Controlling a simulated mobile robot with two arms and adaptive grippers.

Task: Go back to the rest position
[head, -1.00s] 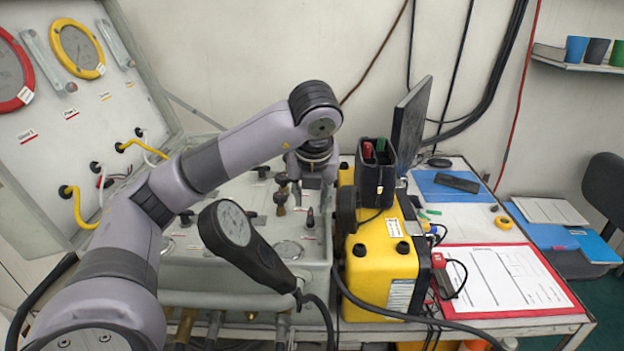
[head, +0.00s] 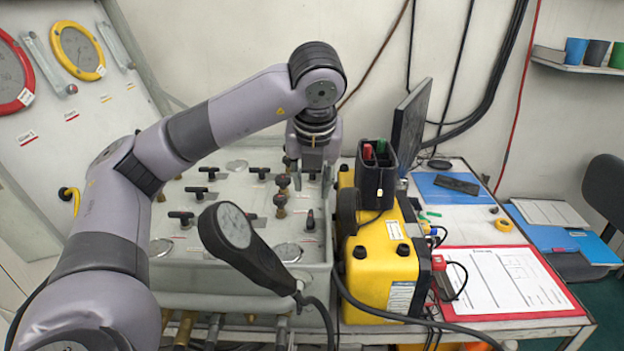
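The air panel (head: 240,278) is a pale grey box with several black valve handles and brass fittings on its top. My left arm comes in from the lower left and arches over the panel. My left gripper (head: 311,172) points down above the panel's back right part, beside the yellow case. Its fingers look apart, with panel surface showing between them, and I see nothing held. The fingertips are small and partly lost against the fittings. My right gripper is out of view.
A yellow case (head: 380,270) with a black pen holder (head: 377,175) stands right of the panel. A red clipboard (head: 565,290) lies on the table. The open lid (head: 90,130) with gauges rises at left.

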